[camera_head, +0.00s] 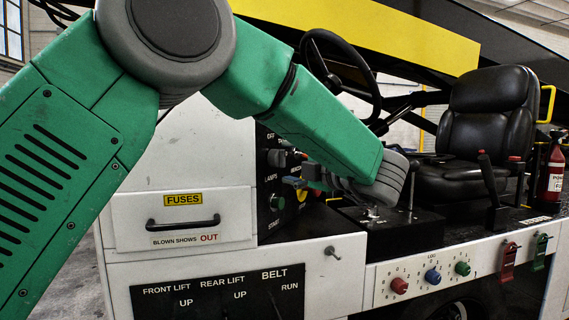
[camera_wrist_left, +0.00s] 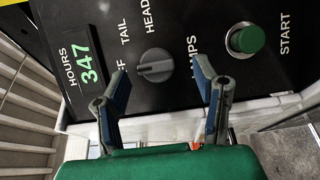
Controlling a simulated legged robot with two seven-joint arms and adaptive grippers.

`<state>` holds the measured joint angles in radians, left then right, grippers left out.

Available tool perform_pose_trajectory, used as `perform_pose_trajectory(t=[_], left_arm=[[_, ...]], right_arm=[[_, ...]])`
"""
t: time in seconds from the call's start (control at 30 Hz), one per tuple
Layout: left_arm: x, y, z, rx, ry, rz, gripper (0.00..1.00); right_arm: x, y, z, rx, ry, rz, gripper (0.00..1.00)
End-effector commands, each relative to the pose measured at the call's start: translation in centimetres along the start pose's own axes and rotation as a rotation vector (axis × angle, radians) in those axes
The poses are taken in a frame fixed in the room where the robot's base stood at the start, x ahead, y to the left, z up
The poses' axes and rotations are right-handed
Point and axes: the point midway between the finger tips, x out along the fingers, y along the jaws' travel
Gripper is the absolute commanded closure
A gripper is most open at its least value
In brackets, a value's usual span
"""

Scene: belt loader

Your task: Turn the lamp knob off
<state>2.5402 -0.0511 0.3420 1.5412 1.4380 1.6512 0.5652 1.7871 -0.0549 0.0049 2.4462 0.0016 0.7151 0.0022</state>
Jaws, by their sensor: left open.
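The lamp knob (camera_wrist_left: 155,66) is a dark grey round knob with a raised ridge on a black panel, in the left wrist view. The labels OFF, TAIL, HEAD and LAMPS surround it; I cannot tell for sure which one it points at. In the head view the knob (camera_head: 278,157) shows small at the panel's left side. My left gripper (camera_wrist_left: 160,72) is open, its two fingers on either side of the knob in the picture, with no contact visible. In the head view the left gripper (camera_head: 310,180) is close to the panel and partly hidden by its wrist. My right gripper is out of view.
A green START button (camera_wrist_left: 245,39) is beside the knob, near one finger. An hours display (camera_wrist_left: 84,63) reads 347. A fuses drawer (camera_head: 182,222), a lever panel (camera_head: 215,295), coloured knobs (camera_head: 432,276), a black seat (camera_head: 488,120) and a steering wheel (camera_head: 340,75) surround the panel.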

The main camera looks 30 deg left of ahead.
Motion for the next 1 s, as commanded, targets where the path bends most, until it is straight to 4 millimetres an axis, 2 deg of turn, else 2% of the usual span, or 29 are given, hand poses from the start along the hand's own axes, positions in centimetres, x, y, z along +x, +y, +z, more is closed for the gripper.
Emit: perform_pose_trajectory(t=[0.03,0.2,0.4,0.6,1.0], left_arm=[[-1.3,0.0,0.1,0.0,-0.005,0.002,0.45],[-5.0,-0.1,0.1,0.002,-0.004,0.001,0.45],[-8.1,-0.2,0.2,0.003,-0.003,-0.001,0.45],[-9.1,-0.3,0.2,0.004,-0.002,-0.002,0.45],[-9.2,-0.3,0.2,0.004,-0.002,-0.002,0.45]], right_arm=[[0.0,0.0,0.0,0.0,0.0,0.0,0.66],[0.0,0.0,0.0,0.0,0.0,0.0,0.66],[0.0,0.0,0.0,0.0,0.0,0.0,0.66],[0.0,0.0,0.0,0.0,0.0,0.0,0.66],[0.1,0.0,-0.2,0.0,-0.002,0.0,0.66]])
